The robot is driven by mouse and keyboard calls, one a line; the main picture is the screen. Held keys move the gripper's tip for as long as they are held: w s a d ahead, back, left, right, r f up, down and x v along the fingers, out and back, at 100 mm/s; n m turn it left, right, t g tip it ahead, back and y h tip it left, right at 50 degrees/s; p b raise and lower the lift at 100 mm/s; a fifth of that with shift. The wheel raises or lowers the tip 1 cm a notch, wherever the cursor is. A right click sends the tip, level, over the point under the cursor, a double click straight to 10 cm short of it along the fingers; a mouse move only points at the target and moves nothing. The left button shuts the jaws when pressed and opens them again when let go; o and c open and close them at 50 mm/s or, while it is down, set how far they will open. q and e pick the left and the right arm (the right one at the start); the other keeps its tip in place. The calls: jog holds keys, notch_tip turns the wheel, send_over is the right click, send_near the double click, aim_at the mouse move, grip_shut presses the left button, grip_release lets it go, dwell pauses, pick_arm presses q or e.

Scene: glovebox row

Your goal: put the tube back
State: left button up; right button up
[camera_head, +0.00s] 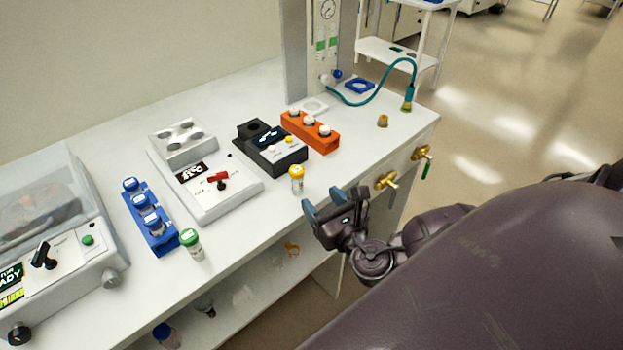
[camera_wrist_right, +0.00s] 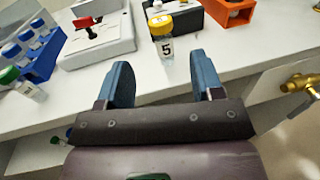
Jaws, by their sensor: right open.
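A yellow-capped tube (camera_head: 297,180) stands upright on the white bench near its front edge; in the right wrist view the tube (camera_wrist_right: 166,48) has a label reading 5. A green-capped tube (camera_head: 191,244) stands on the bench further left, beside a blue rack (camera_head: 163,243) holding blue-capped tubes. An orange rack (camera_head: 325,143) holds white-capped tubes. My right gripper (camera_head: 335,200) is open and empty at the bench's front edge, just right of the yellow-capped tube. In the right wrist view the tube is ahead of the parted blue fingers (camera_wrist_right: 160,78), not between them. My left gripper is out of view.
Behind the yellow-capped tube is a black device (camera_head: 285,158) with a lit display. A white device with a red lever (camera_head: 219,178) is left of it, and a lidded machine (camera_head: 45,235) is far left. Brass valves (camera_head: 386,181) stick out from the bench front.

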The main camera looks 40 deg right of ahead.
jog(key=s+a+f+m+g, duration=0.1)
jog(key=f+m, duration=0.4)
jog(key=m, duration=0.6)
jog(key=s+a+f+m+g+y, duration=0.1)
jog(key=s+f+m+g, duration=0.2)
jog(key=m, duration=0.8)
jog(key=s+a+f+m+g+y, duration=0.1)
jog(key=s+f+m+g, duration=0.1)
jog(key=s+f+m, duration=0.4)
jog(key=shift+f+m, duration=1.5)
jog(key=shift+m, duration=1.4)
